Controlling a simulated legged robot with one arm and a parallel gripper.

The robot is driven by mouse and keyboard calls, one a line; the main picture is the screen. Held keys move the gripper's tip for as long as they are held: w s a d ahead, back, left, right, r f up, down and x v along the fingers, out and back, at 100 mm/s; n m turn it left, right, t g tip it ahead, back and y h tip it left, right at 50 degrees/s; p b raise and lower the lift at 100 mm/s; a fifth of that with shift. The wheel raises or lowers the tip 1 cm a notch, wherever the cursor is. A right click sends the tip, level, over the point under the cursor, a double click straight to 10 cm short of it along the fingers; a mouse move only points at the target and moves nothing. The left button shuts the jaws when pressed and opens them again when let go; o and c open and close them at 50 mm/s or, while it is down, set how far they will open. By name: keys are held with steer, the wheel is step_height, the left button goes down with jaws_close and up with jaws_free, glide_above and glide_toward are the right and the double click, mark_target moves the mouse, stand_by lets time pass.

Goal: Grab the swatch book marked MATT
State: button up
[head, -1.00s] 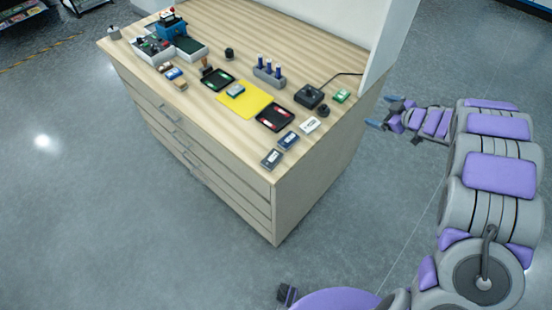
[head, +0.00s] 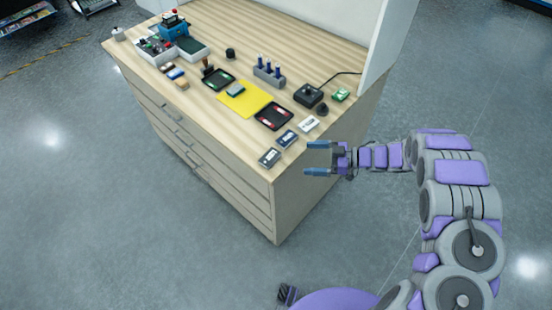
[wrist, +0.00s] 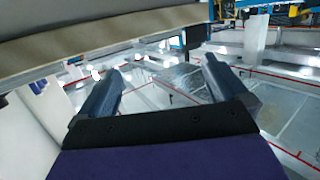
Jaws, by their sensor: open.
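Three small swatch books lie in a row near the counter's front right corner: a dark grey one (head: 270,158), a dark blue one (head: 287,138) and a white one (head: 309,124). Each seems to carry a label, but the print is too small to read, so I cannot tell which is marked MATT. My gripper (head: 318,158) is open and empty, just right of the dark grey and dark blue books, by the counter's right edge. In the wrist view my two dark blue fingers (wrist: 163,70) are spread with nothing between them; no swatch book shows there.
The wooden counter (head: 213,36) has drawers below. Beyond the books are a black tray with red items (head: 273,116), a yellow mat (head: 235,104), a black device (head: 308,95) with a cable and a green item (head: 340,95). A white panel (head: 389,35) rises at the right rear.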

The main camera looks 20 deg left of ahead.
mark_target(275, 158)
steer(key=x, duration=0.8)
steer(key=shift+w+a, duration=0.25)
steer(key=shift+a, duration=0.2)
steer(key=shift+s+d+b, duration=0.1)
steer(key=shift+d+b, duration=0.2)
steer(key=shift+d, duration=0.15)
steer(key=shift+s+r, duration=0.1)
steer(key=shift+s, duration=0.05)
steer(key=shift+s+a, duration=0.15)
steer(key=shift+s, duration=0.05)
steer(key=b+x, duration=0.1)
steer(key=x, duration=0.4)
steer(key=shift+w+a, duration=0.15)
steer(key=shift+d+r, duration=0.1)
steer(key=shift+d, duration=0.6)
steer(key=c, duration=0.5)
steer(key=shift+w, duration=0.1)
steer(key=shift+c, duration=1.3)
steer(key=shift+a+r, duration=0.1)
steer(key=shift+a, duration=0.2)
